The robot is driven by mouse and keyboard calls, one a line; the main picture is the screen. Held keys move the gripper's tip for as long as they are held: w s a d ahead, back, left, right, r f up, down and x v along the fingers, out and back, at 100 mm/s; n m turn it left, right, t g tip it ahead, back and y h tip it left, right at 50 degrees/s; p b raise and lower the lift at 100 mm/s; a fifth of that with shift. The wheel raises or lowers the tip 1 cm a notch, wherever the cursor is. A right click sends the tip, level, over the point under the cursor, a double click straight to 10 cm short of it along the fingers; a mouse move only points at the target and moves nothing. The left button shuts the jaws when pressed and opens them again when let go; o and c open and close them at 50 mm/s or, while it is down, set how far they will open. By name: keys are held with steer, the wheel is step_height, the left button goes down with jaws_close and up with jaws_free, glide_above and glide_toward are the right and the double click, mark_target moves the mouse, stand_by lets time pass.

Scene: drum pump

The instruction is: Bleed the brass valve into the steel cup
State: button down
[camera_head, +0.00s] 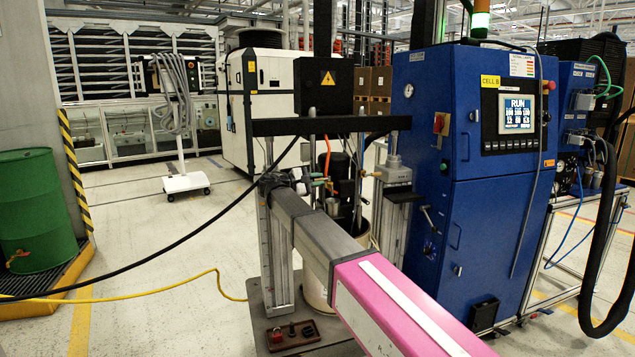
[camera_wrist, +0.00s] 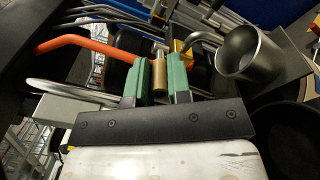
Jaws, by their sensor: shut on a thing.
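In the wrist view, my gripper (camera_wrist: 160,75) has green fingers on both sides of a brass cylindrical part of the brass valve (camera_wrist: 159,72) and is shut on it. The steel cup (camera_wrist: 240,55) is to the right of the fingers, its open mouth showing and no liquid visible inside. A bent steel spout (camera_wrist: 207,38) curves from the valve side to the cup's rim. In the head view, the cup (camera_head: 333,206) seems to show as a small grey cylinder beside my wrist. There my arm hides much of the pump, and the fingers are hard to make out.
An orange hose (camera_wrist: 80,42) runs left of the fingers. The pump frame's crossbar (camera_head: 345,124) is above my wrist, with a post on each side. A blue cabinet (camera_head: 480,200) stands close on the right. A yellow cable (camera_head: 150,286) lies across the floor at left.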

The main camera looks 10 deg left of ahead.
mark_target(316, 179)
steer(key=c, duration=1.4)
jaws_free()
steer(key=shift+o, duration=0.2)
steer(key=shift+r, duration=0.15)
steer(key=shift+r, duration=0.35)
steer(key=o, duration=0.6)
steer(key=r, duration=0.4)
steer(key=shift+s+a, duration=0.25)
steer(key=shift+s, duration=0.15)
steer(key=shift+c, duration=0.2)
steer(key=shift+s+a+r, duration=0.2)
steer(key=shift+s+r, duration=0.05)
steer(key=shift+s, duration=0.15)
steer(key=shift+s+a+r, duration=0.15)
steer(key=shift+s+r, duration=0.05)
steer(key=shift+s, duration=0.2)
steer(key=c, duration=0.6)
steer(key=shift+o, duration=0.2)
steer(key=s+a+r, duration=0.4)
steer(key=s+r, duration=0.1)
steer(key=s, duration=0.3)
steer(key=shift+a+r, duration=0.1)
steer(key=shift+a, duration=0.1)
